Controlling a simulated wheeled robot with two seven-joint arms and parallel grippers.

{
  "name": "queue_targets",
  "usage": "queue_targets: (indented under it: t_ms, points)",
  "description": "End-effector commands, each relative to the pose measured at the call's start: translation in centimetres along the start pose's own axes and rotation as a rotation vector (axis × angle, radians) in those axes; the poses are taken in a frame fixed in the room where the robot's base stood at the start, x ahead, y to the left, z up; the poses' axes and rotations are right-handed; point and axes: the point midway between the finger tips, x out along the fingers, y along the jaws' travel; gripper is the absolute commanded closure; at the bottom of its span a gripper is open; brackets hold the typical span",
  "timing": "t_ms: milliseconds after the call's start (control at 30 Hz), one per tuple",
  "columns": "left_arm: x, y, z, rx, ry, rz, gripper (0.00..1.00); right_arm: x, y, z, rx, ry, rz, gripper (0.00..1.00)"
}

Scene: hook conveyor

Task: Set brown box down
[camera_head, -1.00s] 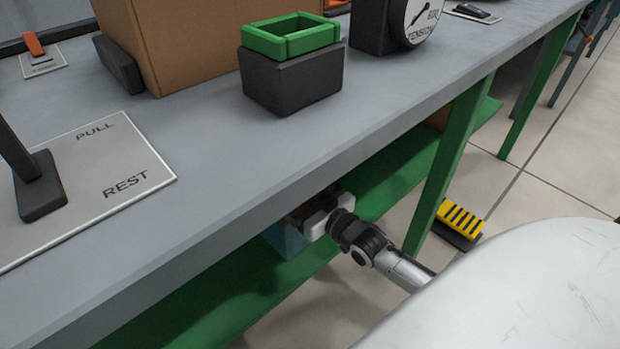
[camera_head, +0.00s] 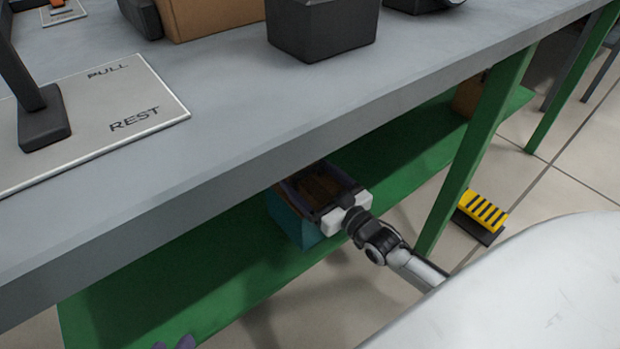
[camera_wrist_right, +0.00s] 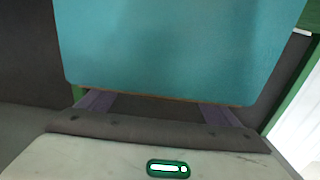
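My right gripper (camera_head: 318,182), with dark purple fingers, is low under the tabletop at a teal-sided box (camera_head: 293,220) over the green lower shelf. A brown surface (camera_head: 322,186) shows between the fingers at its top. In the right wrist view a teal panel (camera_wrist_right: 180,45) with a thin brown edge fills the top and hides the fingertips; the fingers are spread. I cannot tell whether they press on the box or whether it rests on the shelf. Purple tips of my left gripper (camera_head: 174,344) show at the bottom edge, mostly cut off.
The grey tabletop (camera_head: 250,85) overhangs the green shelf (camera_head: 180,285). A green leg (camera_head: 475,150) stands right of my right arm. A cardboard box (camera_head: 215,15) and black block (camera_head: 322,30) are on the tabletop. Another brown box (camera_head: 467,97) is further along the shelf. A yellow pedal (camera_head: 482,210) is on the floor.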

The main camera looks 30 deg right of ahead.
Motion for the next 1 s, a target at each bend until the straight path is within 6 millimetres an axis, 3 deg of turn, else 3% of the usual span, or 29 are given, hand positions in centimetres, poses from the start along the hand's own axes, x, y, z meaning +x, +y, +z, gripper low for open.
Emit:
queue_targets:
  t_ms: [67,467,633,1000]
  points:
    - [0.0,0.0,0.0,0.0,-0.001,0.0,0.69,0.0,0.0,0.0,0.0,0.0,0.0,0.01]
    - [-0.3,0.1,-0.2,0.005,-0.004,-0.005,0.69,-0.6,0.0,-0.3,0.0,-0.003,0.0,0.0]
    - [-0.5,-0.3,-0.1,0.017,-0.035,-0.026,0.69,-3.7,0.0,-0.5,0.0,-0.006,0.0,0.0]
    - [0.0,-2.2,2.5,0.037,-0.141,-0.089,0.69,-10.7,0.0,-0.4,0.0,-0.003,-0.001,0.0]
